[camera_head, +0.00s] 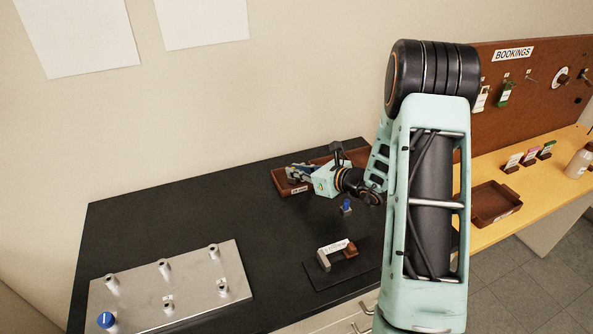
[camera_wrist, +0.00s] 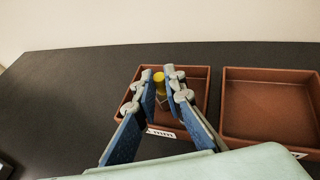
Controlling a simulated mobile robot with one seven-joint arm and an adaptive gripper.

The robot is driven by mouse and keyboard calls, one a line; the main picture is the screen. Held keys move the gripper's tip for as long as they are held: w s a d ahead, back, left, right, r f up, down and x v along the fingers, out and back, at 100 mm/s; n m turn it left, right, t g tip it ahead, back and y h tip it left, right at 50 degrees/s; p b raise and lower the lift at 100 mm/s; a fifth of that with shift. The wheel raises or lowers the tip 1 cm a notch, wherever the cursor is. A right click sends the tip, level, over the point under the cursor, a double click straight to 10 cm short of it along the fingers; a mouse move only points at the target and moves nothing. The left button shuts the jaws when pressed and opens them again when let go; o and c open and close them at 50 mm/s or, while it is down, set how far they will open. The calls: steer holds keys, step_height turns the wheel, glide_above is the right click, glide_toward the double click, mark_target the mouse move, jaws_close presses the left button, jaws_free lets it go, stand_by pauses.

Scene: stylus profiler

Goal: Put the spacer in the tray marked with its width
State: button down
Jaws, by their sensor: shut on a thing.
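My gripper (camera_wrist: 162,88) is shut on a small spacer with a yellow top (camera_wrist: 159,77), held between its blue-padded fingers. Most of the spacer's body is hidden by the fingers. In the wrist view it appears over the left brown tray (camera_wrist: 198,78); its height above the tray floor cannot be told. That tray's front label ends in "mm", with its number hidden. A second brown tray (camera_wrist: 268,108) on the right looks empty. In the head view, my gripper (camera_head: 292,172) is over the left tray (camera_head: 280,183), and the held spacer cannot be made out.
A blue-topped piece (camera_head: 346,207) stands on the black bench (camera_head: 230,220). A gauge-like fixture (camera_head: 335,253) sits on a dark mat nearer the front. A metal plate with posts (camera_head: 185,290) lies front left. Another brown tray (camera_head: 492,203) is on the yellow bench at right.

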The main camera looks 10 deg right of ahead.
steer(key=shift+r, duration=0.1)
steer(key=shift+f, duration=0.2)
steer(key=c, duration=2)
jaws_free()
steer(key=shift+r, duration=0.2)
steer(key=b+v, duration=0.1)
steer(key=v, duration=1.1)
steer(key=shift+s+f, duration=0.1)
